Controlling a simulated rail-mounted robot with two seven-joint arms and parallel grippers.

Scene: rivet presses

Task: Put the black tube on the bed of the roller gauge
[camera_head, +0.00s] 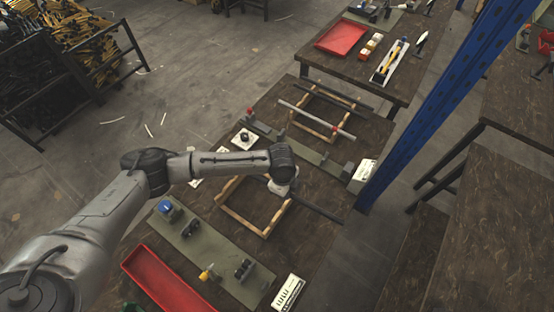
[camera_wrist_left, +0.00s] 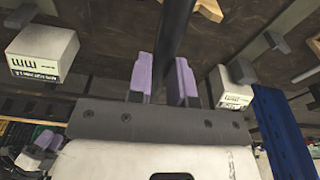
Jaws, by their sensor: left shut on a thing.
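My left gripper (camera_head: 283,188) is above the near wooden rack, at its right rail in the head view. In the left wrist view its purple fingers (camera_wrist_left: 162,82) are shut on the black tube (camera_wrist_left: 176,35). In the head view the tube (camera_head: 322,210) sticks out to the lower right of the gripper; its other part is hidden by my arm. I cannot tell whether it touches the rack. A long green bed with paired black rollers (camera_head: 243,268), a blue knob (camera_head: 165,207) and a yellow part (camera_head: 207,272), seemingly the roller gauge, lies nearer me. My right gripper is out of view.
The near rack (camera_head: 236,222) stands beside the green bed. A farther rack (camera_head: 318,127) bears a silver tube (camera_head: 316,119) and another dark tube (camera_head: 341,96). A red tray (camera_head: 164,281) lies at the near edge. A blue post (camera_head: 440,95) rises at the right.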

